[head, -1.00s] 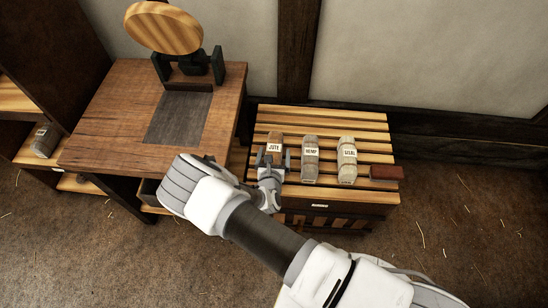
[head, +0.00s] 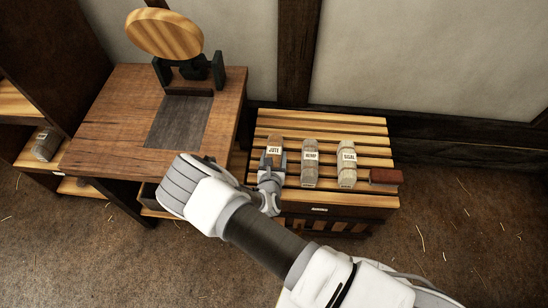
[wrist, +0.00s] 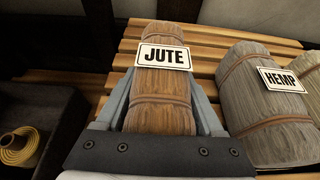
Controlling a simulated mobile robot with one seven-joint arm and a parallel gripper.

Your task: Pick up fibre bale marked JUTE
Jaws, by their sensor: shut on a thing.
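The brown fibre bale marked JUTE (head: 274,146) is at the left of the row of bales on the slatted rack (head: 320,117). In the wrist view the JUTE bale (wrist: 163,98) fills the space between the fingers, with its label facing me. My gripper (head: 271,165) is shut on the bale, one finger along each side. In the wrist view, my gripper (wrist: 163,112) shows both grey fingers against the bale's sides. I cannot tell whether the bale is clear of the slats.
The HEMP bale (head: 310,166) stands close to the right, then the SISAL bale (head: 347,168) and a dark red block (head: 386,177). A wooden workbench (head: 112,115) with a round wooden disc (head: 164,33) stands to the left. A yellow coil (wrist: 18,147) lies in a dark compartment at left.

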